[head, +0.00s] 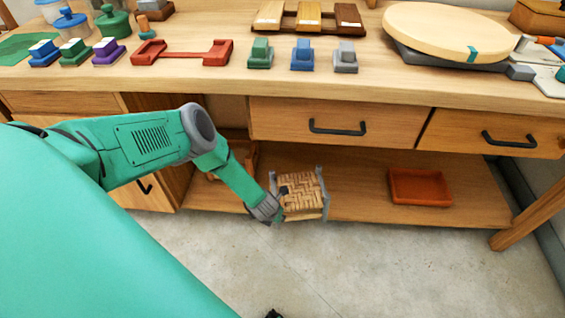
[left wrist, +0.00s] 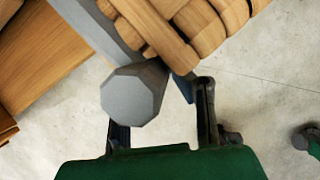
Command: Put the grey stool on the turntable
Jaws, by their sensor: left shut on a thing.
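The grey stool (head: 321,208) has a tan woven bark seat and grey posts. In the head view it is at the front edge of the lower shelf; I cannot tell whether it rests there or hangs clear. My left gripper (head: 281,195) is shut on its left side. In the left wrist view, the stool's grey post end (left wrist: 133,97) and woven strips lie at the fingers of the left gripper (left wrist: 162,102). The turntable (head: 455,32), a round cream disc with a teal mark, is on the bench top at right. A small dark part, likely my right gripper (left wrist: 306,138), shows at the wrist view's right edge.
The bench top (head: 200,82) and its drawers overhang the lower shelf (head: 355,188). An orange-red tray (head: 420,187) sits on that shelf. Small coloured blocks and a red rack (head: 181,59) line the bench front. The turntable's left side has some bare wood.

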